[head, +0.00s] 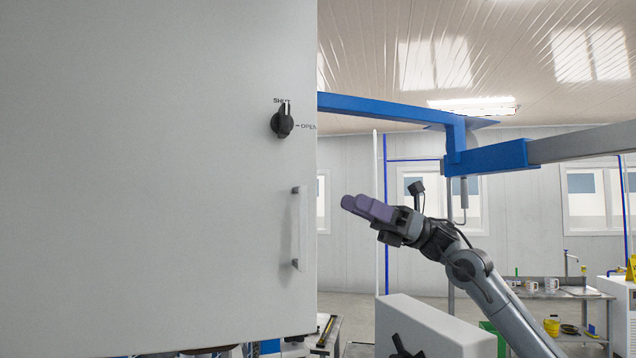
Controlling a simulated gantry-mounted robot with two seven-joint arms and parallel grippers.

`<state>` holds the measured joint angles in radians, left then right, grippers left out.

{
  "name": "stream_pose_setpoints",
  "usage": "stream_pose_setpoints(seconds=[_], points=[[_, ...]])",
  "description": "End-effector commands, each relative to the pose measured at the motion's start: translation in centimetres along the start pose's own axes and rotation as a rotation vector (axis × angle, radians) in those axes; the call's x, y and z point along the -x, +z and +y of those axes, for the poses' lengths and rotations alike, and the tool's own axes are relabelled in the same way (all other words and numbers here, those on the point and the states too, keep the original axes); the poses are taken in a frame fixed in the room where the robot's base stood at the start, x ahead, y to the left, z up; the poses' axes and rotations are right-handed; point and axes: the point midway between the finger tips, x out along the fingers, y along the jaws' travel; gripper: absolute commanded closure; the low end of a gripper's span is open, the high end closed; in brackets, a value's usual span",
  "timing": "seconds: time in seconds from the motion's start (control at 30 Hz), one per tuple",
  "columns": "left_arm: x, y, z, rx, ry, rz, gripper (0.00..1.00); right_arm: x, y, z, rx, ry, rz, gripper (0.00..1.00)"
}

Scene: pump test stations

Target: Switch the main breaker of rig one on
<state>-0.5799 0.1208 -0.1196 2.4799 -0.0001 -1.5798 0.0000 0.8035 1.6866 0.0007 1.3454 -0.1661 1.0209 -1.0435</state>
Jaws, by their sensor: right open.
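A large light grey cabinet door (150,180) fills the left half of the head view and is closed. Near its right edge is a black rotary knob (283,123), with "SHUT" printed above it and "OPEN" to its right. The knob points up at "SHUT". Below it is a vertical grey bar handle (302,229). No breaker shows on the door face; I cannot see inside the cabinet. My right gripper (366,208), with purple finger pads, is open and empty, to the right of the handle and apart from it. My left gripper is not in view.
A blue overhead beam (400,108) runs behind the cabinet. A pale box (450,326) with a black star knob (405,348) stands low in front of my right arm. A workbench (592,292) with mugs is at the back right. Space around the right gripper looks free.

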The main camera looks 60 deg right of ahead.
Motion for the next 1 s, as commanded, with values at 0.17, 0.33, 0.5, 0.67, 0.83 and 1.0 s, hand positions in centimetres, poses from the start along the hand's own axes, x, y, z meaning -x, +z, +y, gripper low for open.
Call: stream_pose_setpoints(seconds=[0.17, 0.33, 0.5, 0.67, 0.83, 1.0], points=[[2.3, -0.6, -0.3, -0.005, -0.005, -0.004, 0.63, -3.2, 0.5, 0.0, -0.003, 0.002, 0.002, 0.55], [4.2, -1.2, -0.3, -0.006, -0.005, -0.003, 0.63, -6.0, 0.6, 0.0, -0.002, 0.002, 0.000, 0.55], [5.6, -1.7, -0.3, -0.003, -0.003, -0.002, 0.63, -7.8, 0.4, 0.0, -0.001, 0.002, 0.001, 0.55], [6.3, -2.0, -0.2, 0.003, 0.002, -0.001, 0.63, -8.8, 0.2, 0.0, -0.002, 0.001, 0.000, 0.55], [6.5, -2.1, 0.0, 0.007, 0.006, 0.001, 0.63, -9.1, 0.0, 0.0, -0.001, 0.001, 0.000, 0.55], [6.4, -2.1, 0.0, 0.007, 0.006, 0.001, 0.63, -9.1, 0.0, 0.0, 0.000, 0.000, 0.000, 0.55]])
